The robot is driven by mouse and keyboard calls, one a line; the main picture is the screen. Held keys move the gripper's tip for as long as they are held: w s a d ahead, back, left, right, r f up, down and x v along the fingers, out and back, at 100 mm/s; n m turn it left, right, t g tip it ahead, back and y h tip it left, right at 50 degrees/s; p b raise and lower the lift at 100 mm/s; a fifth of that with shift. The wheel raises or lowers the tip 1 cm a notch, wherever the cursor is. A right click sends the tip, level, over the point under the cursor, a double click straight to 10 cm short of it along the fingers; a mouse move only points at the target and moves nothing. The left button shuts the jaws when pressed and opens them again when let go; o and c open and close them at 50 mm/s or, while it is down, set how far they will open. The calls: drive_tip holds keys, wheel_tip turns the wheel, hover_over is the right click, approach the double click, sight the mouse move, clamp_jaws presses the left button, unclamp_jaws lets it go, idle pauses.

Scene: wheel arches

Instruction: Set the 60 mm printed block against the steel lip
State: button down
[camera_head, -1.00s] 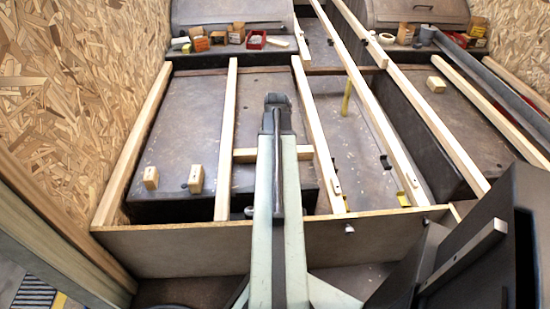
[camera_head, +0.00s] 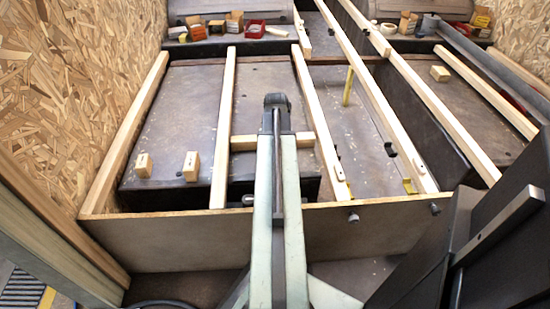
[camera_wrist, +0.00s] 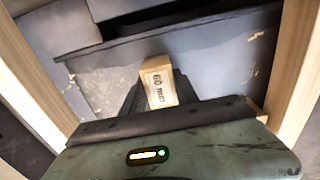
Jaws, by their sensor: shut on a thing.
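The printed block (camera_wrist: 158,84), pale wood-coloured and marked "60 mm", shows in the middle of the wrist view. My gripper (camera_wrist: 155,92) is shut on it, with dark jaws at its two sides. A dark straight edge (camera_wrist: 130,42), which looks like the steel lip, runs across the panel just beyond the block. I cannot tell whether the block touches it. In the head view my arm hides the gripper and the held block.
Two loose blocks (camera_head: 143,165) (camera_head: 191,166) lie on the left dark panel, and another block (camera_head: 440,73) lies at the right. Wooden rails (camera_head: 224,130) run lengthwise. A front board (camera_head: 170,240) crosses before them. Small boxes (camera_head: 235,22) stand at the back.

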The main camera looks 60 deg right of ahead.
idle(0.4)
drive_tip(key=c, duration=0.9)
unclamp_jaws()
drive_tip(key=shift+o, duration=0.2)
wheel_tip(320, 180, up, 8)
drive_tip(key=p, duration=0.8)
drive_tip(key=shift+f, duration=0.1)
